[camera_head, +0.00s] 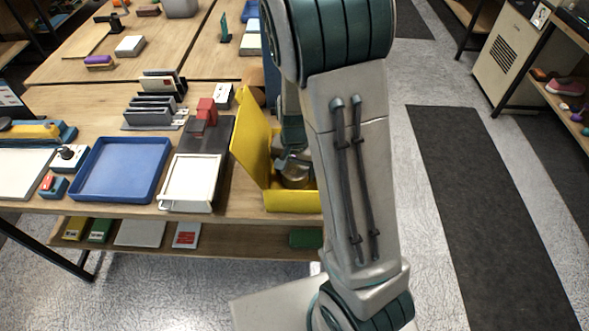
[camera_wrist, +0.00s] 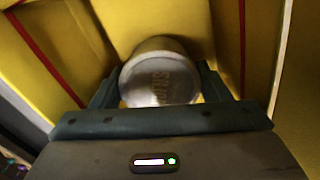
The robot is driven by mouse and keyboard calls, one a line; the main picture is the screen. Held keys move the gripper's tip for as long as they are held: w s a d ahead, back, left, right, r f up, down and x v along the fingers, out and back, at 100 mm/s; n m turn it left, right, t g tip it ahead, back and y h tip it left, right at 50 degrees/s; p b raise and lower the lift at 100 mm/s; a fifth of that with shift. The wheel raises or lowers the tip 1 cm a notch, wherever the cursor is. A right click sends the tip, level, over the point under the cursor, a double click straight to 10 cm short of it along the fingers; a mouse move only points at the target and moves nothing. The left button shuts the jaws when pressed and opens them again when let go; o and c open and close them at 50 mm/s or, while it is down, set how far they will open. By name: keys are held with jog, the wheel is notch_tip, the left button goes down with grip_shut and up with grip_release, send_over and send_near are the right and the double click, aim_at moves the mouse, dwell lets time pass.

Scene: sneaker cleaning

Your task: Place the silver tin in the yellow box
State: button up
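The silver tin (camera_head: 297,172) is inside the yellow box (camera_head: 290,201), close to its back wall. In the wrist view the tin (camera_wrist: 160,80) shows its round, lettered face to me, with yellow walls around it. My gripper (camera_wrist: 160,82) reaches down into the box with one finger on each side of the tin. The fingers appear to touch its sides. I cannot tell if the tin rests on the box floor. In the head view my arm hides the right part of the box and most of my gripper (camera_head: 291,164). The box's yellow lid (camera_head: 252,143) stands open on the left.
A white-topped tray (camera_head: 190,182) stands left of the box, with a blue tray (camera_head: 120,169) beyond it. Dark organisers (camera_head: 155,108) and small red boxes (camera_head: 206,109) stand behind. The wooden table's (camera_head: 130,209) front edge is close to the box. The right floor is clear.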

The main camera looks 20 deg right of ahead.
aim_at(295, 168)
jog(key=shift+o, duration=0.8)
jog(key=shift+r+p, duration=0.25)
jog(key=shift+p, duration=0.05)
notch_tip(295, 168, up, 12)
jog(key=s+r+n+t, duration=0.1)
jog(key=s+r+n, duration=0.2)
jog(key=s, duration=0.4)
jog(key=s+r+n+t, duration=0.2)
jog(key=s+r+n, duration=0.1)
jog(key=s, duration=0.4)
jog(key=shift+s+a+r, duration=0.15)
jog(key=shift+s+r, duration=0.1)
jog(key=shift+r, duration=0.35)
